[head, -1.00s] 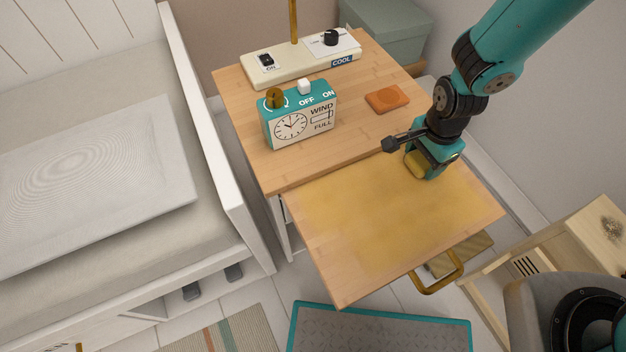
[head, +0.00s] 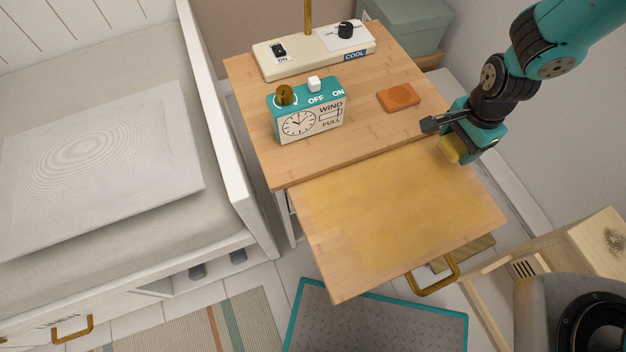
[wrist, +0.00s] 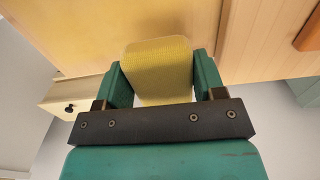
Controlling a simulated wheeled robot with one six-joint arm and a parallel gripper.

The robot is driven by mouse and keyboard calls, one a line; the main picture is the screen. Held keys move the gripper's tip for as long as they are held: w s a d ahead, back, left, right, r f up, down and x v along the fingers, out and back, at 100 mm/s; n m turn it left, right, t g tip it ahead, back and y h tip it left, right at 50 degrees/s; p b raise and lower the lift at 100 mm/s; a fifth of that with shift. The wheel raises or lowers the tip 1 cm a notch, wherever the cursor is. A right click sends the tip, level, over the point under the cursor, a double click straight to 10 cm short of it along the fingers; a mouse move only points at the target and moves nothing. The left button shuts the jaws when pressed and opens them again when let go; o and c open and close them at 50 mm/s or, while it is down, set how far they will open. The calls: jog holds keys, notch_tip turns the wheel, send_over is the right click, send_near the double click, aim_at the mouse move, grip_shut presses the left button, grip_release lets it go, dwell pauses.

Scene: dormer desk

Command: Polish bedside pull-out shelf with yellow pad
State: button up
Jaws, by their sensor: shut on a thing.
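The pull-out shelf (head: 400,215) extends from the wooden bedside unit, and a dull yellowish film covers most of its top. The strip along its left edge and its corners look cleaner. My gripper (head: 462,150) is at the shelf's far right corner. It is shut on the yellow pad (head: 451,151), which also shows between the two green fingers in the wrist view (wrist: 158,68). The pad is at or just above the shelf's surface; I cannot tell whether it touches. The shelf (wrist: 75,30) fills the upper left of the wrist view.
On the unit's top (head: 365,125) stand a teal-and-white wind-up clock (head: 310,112), a cream switch box (head: 320,50) and an orange square (head: 399,97). A bed (head: 100,150) is at left. A wooden crate-like piece (head: 590,235) stands at lower right.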

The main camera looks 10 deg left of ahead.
jog(key=shift+r+p, duration=1.35)
jog(key=shift+r, duration=0.45)
